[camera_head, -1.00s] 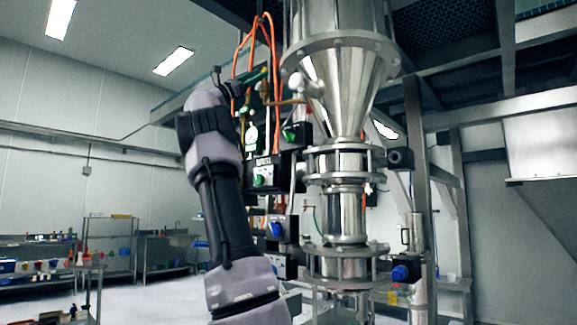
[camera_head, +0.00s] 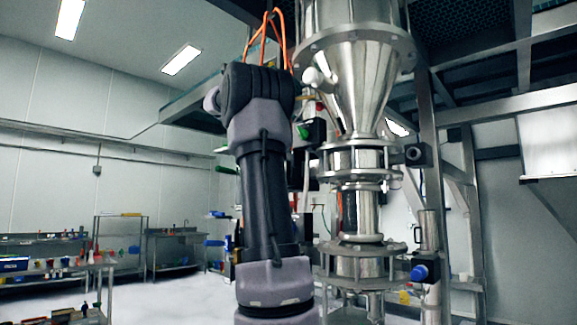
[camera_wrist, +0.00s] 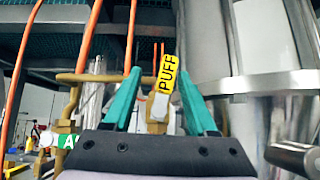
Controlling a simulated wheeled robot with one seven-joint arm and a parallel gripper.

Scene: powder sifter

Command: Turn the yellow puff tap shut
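The yellow tap handle (camera_wrist: 167,73), marked PUFF, stands nearly upright in the wrist view, leaning a little right at the top. It sits above a brass valve body (camera_wrist: 156,126) with a pale grey piece at its foot. My gripper (camera_wrist: 158,70) has two teal fingers spread apart, one on each side of the handle. The right finger looks very near the handle; I cannot tell whether it touches. A gap shows on the left. In the head view my arm hides the tap and my gripper.
Orange hoses (camera_wrist: 90,35) and brass pipes run left of the tap. A green-labelled handle (camera_wrist: 66,141) is at lower left. The steel sifter column (camera_head: 358,80) stands close on the right. A blue knob (camera_head: 419,272) sits low right.

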